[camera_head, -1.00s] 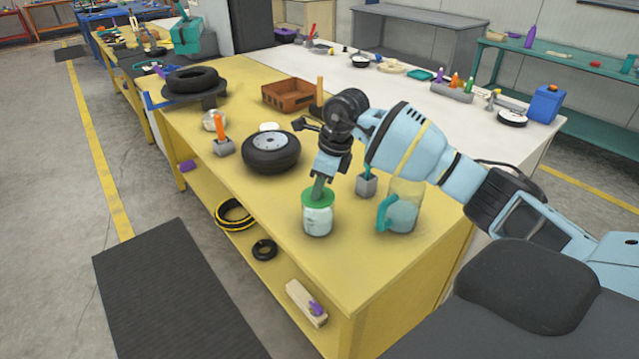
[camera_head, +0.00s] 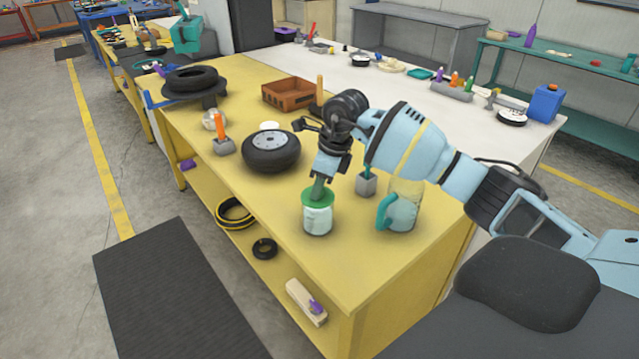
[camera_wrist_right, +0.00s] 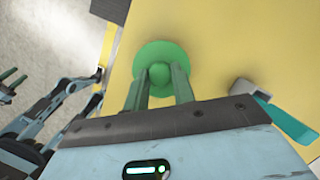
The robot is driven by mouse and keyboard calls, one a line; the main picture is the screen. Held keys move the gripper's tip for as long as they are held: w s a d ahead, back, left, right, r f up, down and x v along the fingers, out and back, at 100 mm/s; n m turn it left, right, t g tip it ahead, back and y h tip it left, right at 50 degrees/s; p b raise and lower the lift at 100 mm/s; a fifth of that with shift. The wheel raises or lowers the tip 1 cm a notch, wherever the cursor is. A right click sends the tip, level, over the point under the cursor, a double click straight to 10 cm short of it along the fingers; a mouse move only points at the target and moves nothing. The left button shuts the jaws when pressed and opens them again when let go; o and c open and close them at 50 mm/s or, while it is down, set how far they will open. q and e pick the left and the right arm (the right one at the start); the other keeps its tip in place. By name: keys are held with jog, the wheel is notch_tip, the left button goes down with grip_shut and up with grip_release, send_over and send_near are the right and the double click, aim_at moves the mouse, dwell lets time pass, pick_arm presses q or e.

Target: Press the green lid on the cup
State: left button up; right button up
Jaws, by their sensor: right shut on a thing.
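The green lid (camera_head: 317,197) sits on top of the cup (camera_head: 318,221), a pale clear-and-white vessel standing on the yellow bench near its front edge. My right gripper (camera_head: 318,186) points down at the lid from above. In the right wrist view the lid (camera_wrist_right: 143,60) is a round green disc with a round knob (camera_wrist_right: 160,74), and my right gripper's fingers (camera_wrist_right: 162,84) are shut on that knob. The lid hides the cup there. Whether the lid is fully seated cannot be told. At the left edge of the wrist view, my left gripper (camera_wrist_right: 10,86) shows small and partly cut off.
A wooden crate (camera_head: 290,95) is farther back. The bench (camera_head: 335,275) is bare in front of the cup.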

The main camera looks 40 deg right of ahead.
jog(key=o, duration=1.5)
pick_arm(q)
jog(key=shift+r, duration=0.1)
pick_arm(e)
jog(key=shift+r, duration=0.1)
jog(key=shift+r+p, duration=1.2)
jog(key=shift+r, duration=2.2)
pick_arm(q)
jog(key=shift+t, duration=0.5)
jog(key=w+r, duration=0.1)
jog(key=r, duration=0.1)
jog(key=w+r, duration=0.2)
jog(key=shift+w, duration=0.1)
jog(key=shift+f, duration=0.1)
pick_arm(e)
grip_shut()
